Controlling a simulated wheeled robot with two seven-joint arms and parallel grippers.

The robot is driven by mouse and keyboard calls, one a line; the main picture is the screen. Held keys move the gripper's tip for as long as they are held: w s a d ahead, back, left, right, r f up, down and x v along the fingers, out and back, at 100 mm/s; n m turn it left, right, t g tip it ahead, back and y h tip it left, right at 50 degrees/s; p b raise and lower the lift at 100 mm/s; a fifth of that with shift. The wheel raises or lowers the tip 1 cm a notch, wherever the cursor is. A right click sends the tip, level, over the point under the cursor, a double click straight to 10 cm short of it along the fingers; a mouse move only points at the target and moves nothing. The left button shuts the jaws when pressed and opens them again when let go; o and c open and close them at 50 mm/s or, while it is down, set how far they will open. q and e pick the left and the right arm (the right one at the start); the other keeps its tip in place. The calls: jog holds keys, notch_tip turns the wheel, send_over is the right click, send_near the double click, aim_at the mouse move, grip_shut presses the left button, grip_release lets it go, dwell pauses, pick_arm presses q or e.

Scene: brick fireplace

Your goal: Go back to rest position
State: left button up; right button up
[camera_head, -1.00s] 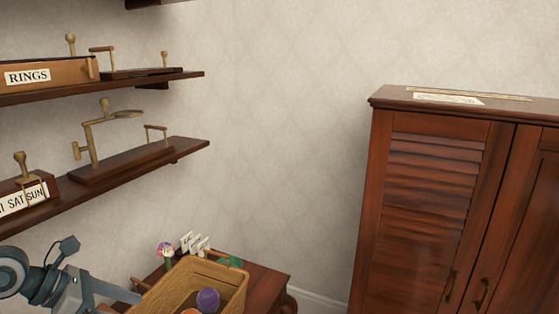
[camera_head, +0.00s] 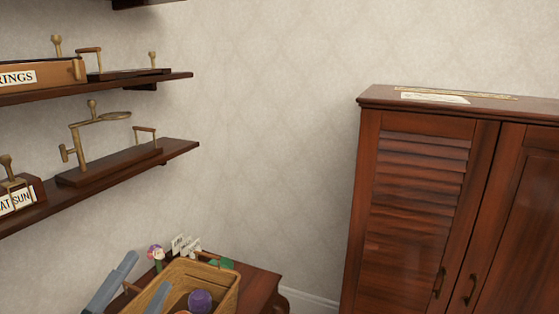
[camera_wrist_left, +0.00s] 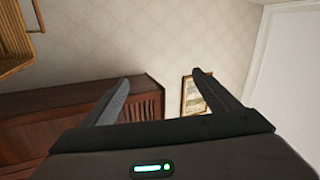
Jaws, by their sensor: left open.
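My left gripper (camera_head: 150,270) comes in at the bottom left of the head view, with its two grey-blue fingers spread apart. It is at the left side of the wicker basket (camera_head: 231,294); one finger overlaps the basket's left part in the picture, and I cannot tell if they touch. In the left wrist view the gripper's fingers (camera_wrist_left: 161,77) stand wide apart with nothing between them. My right gripper is not in view.
The basket, with a purple ball (camera_head: 200,300) in it, is on a small wooden table (camera_head: 262,284). Wall shelves (camera_head: 125,164) with brass-fitted items are at the left. A louvered cabinet (camera_head: 420,200) stands at the right. A framed picture (camera_wrist_left: 193,97) shows in the left wrist view.

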pick_arm(q)
jog(key=s+a+f+n+g+y, duration=0.2)
jog(key=f+n+y, duration=0.1)
jog(key=f+n, duration=0.3)
jog(key=s+a+f+n+g+y, duration=0.2)
jog(key=f+n+g+y, duration=0.15)
jog(key=f, duration=0.45)
jog(key=s+a+f+n+g+y, duration=0.2)
jog(key=f+n+y, duration=0.25)
jog(key=f, duration=0.25)
jog(key=s+d+f+n+g+h, duration=0.2)
jog(key=s+d+f+g, duration=0.3)
jog(key=s+f, duration=0.45)
jog(key=s+d+f+n+g+h, duration=0.15)
jog(key=s+d+f+g, duration=0.45)
jog(key=s, duration=0.7)
notch_tip(320, 180, down, 31)
jog(key=a+b, duration=0.1)
jog(key=b, duration=0.2)
jog(key=s+a+f+g+b, duration=0.1)
jog(key=s+a+f+b, duration=0.2)
jog(key=s+f, duration=1.6)
notch_tip(320, 180, down, 3)
jog(key=shift+a+g, duration=0.35)
